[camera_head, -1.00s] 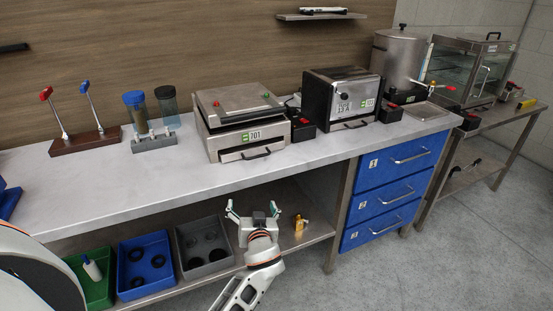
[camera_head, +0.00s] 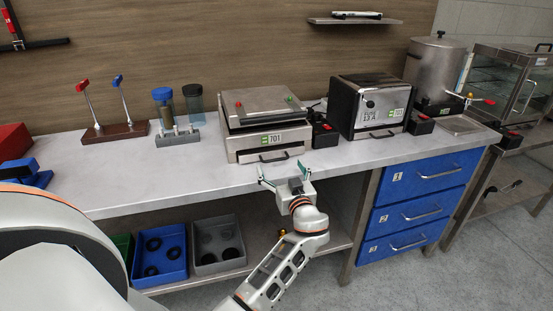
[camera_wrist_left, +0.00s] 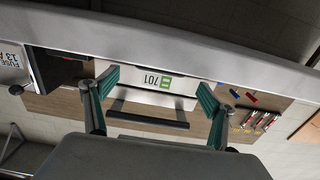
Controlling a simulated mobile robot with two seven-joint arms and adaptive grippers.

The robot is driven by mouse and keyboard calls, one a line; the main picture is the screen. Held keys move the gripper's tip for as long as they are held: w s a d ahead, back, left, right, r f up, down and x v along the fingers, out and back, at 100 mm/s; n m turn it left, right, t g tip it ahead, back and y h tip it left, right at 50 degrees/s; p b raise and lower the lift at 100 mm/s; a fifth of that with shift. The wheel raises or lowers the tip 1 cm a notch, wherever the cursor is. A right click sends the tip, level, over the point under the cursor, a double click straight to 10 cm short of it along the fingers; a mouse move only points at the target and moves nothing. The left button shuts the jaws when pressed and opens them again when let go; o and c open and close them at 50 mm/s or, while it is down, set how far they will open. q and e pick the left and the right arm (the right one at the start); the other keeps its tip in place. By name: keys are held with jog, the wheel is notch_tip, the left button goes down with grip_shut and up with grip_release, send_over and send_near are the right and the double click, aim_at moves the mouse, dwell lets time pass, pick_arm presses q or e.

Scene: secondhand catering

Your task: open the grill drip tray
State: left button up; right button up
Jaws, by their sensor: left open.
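The grill (camera_head: 265,120) is a steel box marked 701 on the counter. Its drip tray (camera_head: 270,154) is the low front part with a dark bar handle (camera_head: 274,159), and it looks closed. My left gripper (camera_head: 283,169) is open and empty at the counter's front edge, just in front of and below the handle. My right gripper is not in view.
A black toaster-like machine (camera_head: 372,105) and small dark boxes stand right of the grill. Bottles in a stand (camera_head: 178,137) and a lever block (camera_head: 116,131) stand left. Below are bins (camera_head: 219,265) on a shelf and blue drawers (camera_head: 424,177).

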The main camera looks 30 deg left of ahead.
aim_at(276, 160)
pick_arm(q)
jog(key=shift+p+x, duration=0.35)
jog(key=shift+x, duration=2.3)
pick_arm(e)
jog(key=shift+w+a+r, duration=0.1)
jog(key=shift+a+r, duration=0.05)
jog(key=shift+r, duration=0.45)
pick_arm(q)
jog(key=shift+s+f, duration=0.1)
